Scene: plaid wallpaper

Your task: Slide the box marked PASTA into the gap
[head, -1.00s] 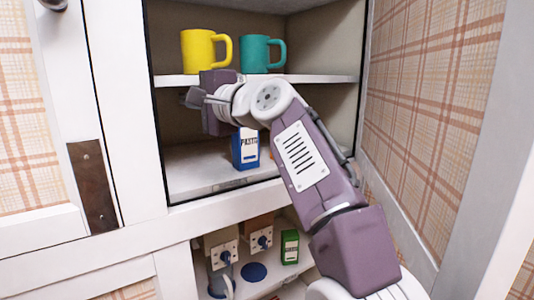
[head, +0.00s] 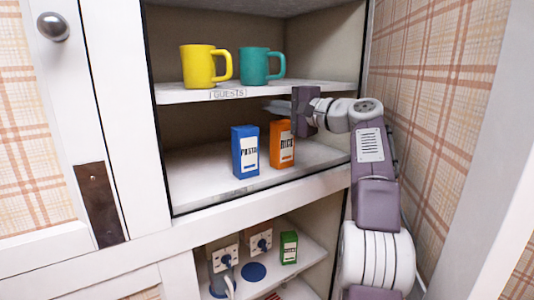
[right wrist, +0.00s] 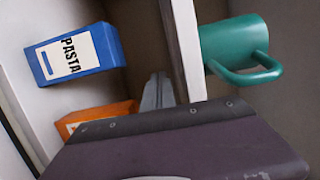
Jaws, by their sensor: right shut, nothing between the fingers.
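The blue box marked PASTA (head: 245,150) stands upright on the middle shelf of the cabinet. The orange box marked RICE (head: 282,143) stands just to its right, with a narrow space between them. In the right wrist view the PASTA box (right wrist: 80,56) is at the upper left, and the RICE box (right wrist: 95,117) is partly hidden by my gripper body. My right gripper (head: 272,106) is shut and empty, above and behind the boxes' tops and just under the upper shelf. Its closed fingers (right wrist: 157,92) point into the cabinet. My left gripper is out of view.
A yellow mug (head: 198,66) and a teal mug (head: 254,66) stand on the shelf labelled GUESTS (head: 190,95) above. The middle shelf (head: 200,185) is bare left of PASTA. Below are sockets, a green box (head: 289,248) and a blue disc (head: 253,271).

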